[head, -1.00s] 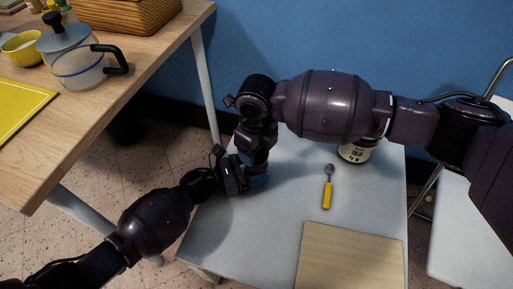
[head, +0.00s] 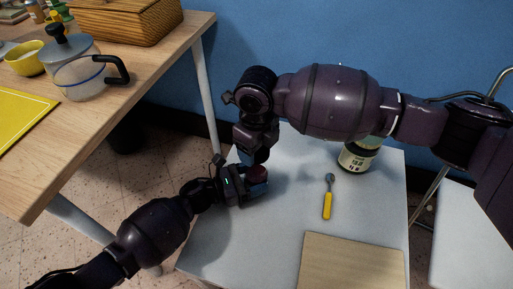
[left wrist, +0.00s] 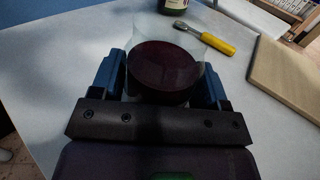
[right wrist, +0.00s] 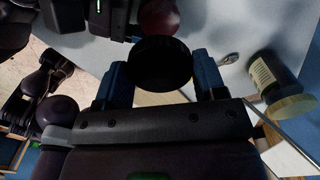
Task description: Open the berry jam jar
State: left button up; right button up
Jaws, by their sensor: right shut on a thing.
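The berry jam jar (left wrist: 165,65) is clear glass with dark red jam inside, and its mouth is uncovered in the left wrist view. Its red top also shows in the head view (head: 258,173). My left gripper (head: 246,188) has its blue fingers against both sides of the jar. The round black lid (right wrist: 160,63) is off the jar, between the blue fingers of my right gripper (right wrist: 162,80). In the head view the right gripper (head: 257,158) is just above the jar, and the lid is mostly hidden there.
A labelled jar (head: 356,157) stands at the back of the white table (head: 290,210). A yellow-handled tool (head: 327,205) and a wooden board (head: 350,262) lie to the right. A wooden table at left holds a pot (head: 80,75) and a basket (head: 125,22).

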pick_arm(q)
jog(key=o, duration=0.5)
jog(key=shift+a, duration=0.15)
jog(key=p+v, duration=0.1)
jog(key=v, duration=1)
jog(key=shift+p, duration=0.35)
pick_arm(e)
jog(key=r, duration=0.3)
jog(key=shift+w+r+t, duration=0.3)
jog(key=shift+w+r, duration=0.05)
jog(key=shift+w, duration=0.05)
pick_arm(q)
jog(key=shift+a, duration=0.35)
